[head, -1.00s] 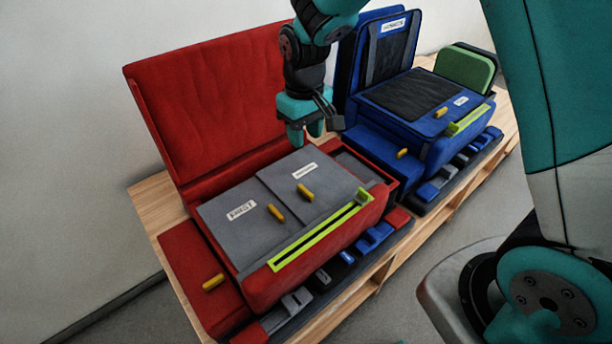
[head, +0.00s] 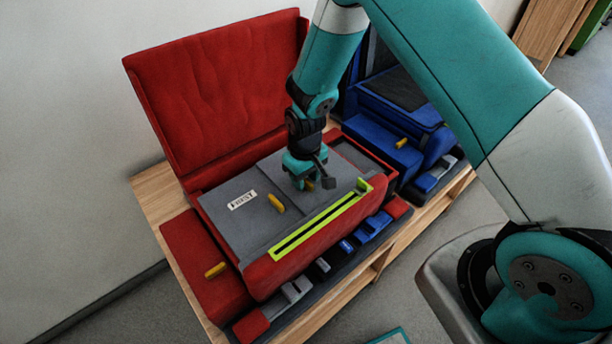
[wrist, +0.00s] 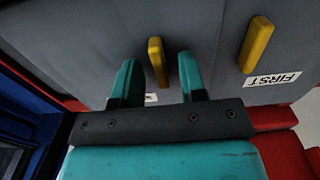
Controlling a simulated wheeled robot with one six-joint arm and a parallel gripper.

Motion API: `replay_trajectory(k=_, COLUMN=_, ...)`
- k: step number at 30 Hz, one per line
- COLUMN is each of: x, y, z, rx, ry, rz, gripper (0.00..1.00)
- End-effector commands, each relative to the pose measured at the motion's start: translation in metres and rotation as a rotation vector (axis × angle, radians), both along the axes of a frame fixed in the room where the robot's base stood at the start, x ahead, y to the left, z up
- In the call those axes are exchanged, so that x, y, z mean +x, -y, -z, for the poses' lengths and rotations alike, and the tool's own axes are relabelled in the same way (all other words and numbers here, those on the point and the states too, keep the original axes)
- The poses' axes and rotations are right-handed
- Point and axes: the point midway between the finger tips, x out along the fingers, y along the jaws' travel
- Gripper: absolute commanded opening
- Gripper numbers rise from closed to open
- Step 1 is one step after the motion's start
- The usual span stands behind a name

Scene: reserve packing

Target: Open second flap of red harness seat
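The red harness seat (head: 208,92) stands on a wooden bench with its back panel upright. Two grey flaps lie flat on its base. The left flap (head: 233,228) bears a label reading FIRST and a yellow handle (head: 276,202). The other flap (head: 345,186) lies to its right, and its label is mostly hidden by my gripper. My gripper (head: 304,185) points down over this second flap. In the wrist view, my gripper's teal fingers (wrist: 156,82) are apart, with the second flap's yellow handle (wrist: 156,62) between them. I see a gap on both sides of the handle.
A blue seat (head: 390,140) stands to the right, partly behind my arm. A yellow-green slotted strip (head: 318,225) runs along the red seat's front edge. Another yellow handle (head: 216,270) sits on the red side part. Buckles lie along the front of the wooden bench (head: 157,197).

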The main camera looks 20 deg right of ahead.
Motion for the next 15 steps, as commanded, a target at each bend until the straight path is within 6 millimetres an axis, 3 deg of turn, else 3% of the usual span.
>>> replay_trajectory(k=7, x=0.0001, y=0.0, z=0.0006, rx=0.0, ry=0.0, rz=0.0, gripper=0.38)
replay_trajectory(k=12, x=0.0001, y=0.0, z=0.0004, rx=0.0, ry=0.0, rz=0.0, gripper=0.0)
replay_trajectory(k=15, x=0.0001, y=0.0001, z=0.0004, rx=0.0, ry=0.0, rz=0.0, gripper=0.0)
